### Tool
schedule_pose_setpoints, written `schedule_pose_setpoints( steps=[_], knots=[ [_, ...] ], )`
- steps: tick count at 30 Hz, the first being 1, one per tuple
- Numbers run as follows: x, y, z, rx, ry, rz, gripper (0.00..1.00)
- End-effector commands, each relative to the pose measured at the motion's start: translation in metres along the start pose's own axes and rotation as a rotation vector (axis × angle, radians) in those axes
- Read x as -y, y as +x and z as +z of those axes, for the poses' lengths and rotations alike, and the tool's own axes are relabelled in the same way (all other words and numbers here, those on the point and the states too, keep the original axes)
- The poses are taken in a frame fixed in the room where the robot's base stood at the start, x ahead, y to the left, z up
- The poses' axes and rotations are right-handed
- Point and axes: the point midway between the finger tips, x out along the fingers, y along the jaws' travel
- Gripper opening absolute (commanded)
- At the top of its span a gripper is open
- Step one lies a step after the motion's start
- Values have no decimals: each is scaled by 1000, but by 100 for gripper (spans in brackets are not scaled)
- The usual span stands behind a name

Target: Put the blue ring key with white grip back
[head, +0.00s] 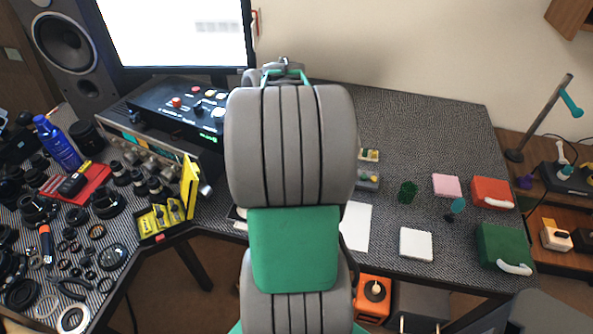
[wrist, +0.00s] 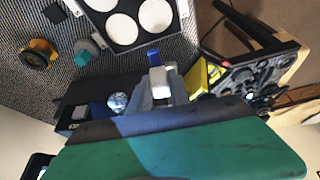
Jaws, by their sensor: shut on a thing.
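My gripper (wrist: 165,88) shows in the wrist view, just beyond the large green and dark part of my arm. It is shut on a small piece with a white block and a blue end, which looks like the blue ring key with white grip (wrist: 155,58). Its ring shape cannot be made out. In the head view my grey and green arm hides the gripper and the key. The place where the key belongs cannot be told from these frames.
A panel with large white discs (wrist: 90,8) lies near the key in the wrist view, with a yellow-black round part (wrist: 38,53) and a teal part (wrist: 86,50). A yellow case (head: 158,228) stands left of my arm. Bare table (head: 425,130) shows at the back right.

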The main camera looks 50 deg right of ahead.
Motion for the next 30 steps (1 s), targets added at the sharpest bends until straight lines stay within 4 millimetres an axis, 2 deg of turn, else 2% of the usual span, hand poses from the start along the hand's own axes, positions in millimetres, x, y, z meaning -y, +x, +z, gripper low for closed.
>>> schedule_pose_setpoints(
  steps=[1,3,7,11,20,27,30],
  knots=[
    [-26,4,27,0,-11,-9,0],
    [-49,0,54,0,-46,-23,0],
    [-72,-6,86,-1,-92,-38,0],
    [-85,-6,97,-1,-108,-46,0],
    [-160,25,104,-1,-106,-46,0],
    [-203,71,121,0,-106,-47,0],
    [-212,79,123,-1,-108,-43,0]
  ],
)
